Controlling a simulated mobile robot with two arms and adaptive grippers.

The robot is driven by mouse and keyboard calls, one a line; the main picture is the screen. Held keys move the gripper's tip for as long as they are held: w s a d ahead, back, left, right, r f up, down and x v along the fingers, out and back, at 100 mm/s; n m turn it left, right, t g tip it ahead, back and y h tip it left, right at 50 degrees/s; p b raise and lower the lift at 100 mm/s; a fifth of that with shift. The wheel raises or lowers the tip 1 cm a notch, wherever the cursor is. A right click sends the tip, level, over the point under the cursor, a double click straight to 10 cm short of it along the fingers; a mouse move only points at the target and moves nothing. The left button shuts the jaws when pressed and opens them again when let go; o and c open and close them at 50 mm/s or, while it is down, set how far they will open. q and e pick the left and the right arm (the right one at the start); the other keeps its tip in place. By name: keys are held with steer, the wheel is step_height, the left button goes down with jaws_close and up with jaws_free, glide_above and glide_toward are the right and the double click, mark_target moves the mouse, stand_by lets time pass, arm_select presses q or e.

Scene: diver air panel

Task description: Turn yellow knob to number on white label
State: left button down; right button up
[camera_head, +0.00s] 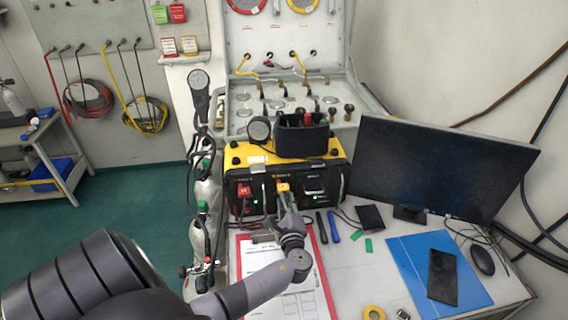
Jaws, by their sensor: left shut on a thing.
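The yellow knob (283,187) is on the front of a black and yellow box (238,178) on the desk. My left arm reaches in from the bottom left. Its gripper (286,196) is at the box front, shut on the yellow knob and partly covering it. The knob's pointer and the numbers around it are too small to read. A small whitish label (258,160) lies on the box's yellow top edge; I cannot read it or tell whether it is the white label of the task. My right gripper is not in view.
A red knob (243,191) is left of the yellow one. A black pouch (302,134) sits on the box. A clipboard (322,284) lies under my forearm. A monitor (440,165), blue folder (405,262) and mouse (482,261) are at the right. Gas cylinders (203,232) stand at the left.

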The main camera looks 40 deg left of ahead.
arm_select(q)
steer(key=shift+f+m+p, duration=0.1)
steer(key=shift+m+p, duration=0.4)
steer(key=shift+m, duration=1.1)
steer(key=c, duration=1.7)
jaws_free()
steer(key=shift+s+d, duration=0.1)
steer(key=shift+d, duration=0.05)
steer(key=v, duration=1.1)
steer(key=shift+s+d, duration=0.2)
steer(key=shift+d, duration=0.2)
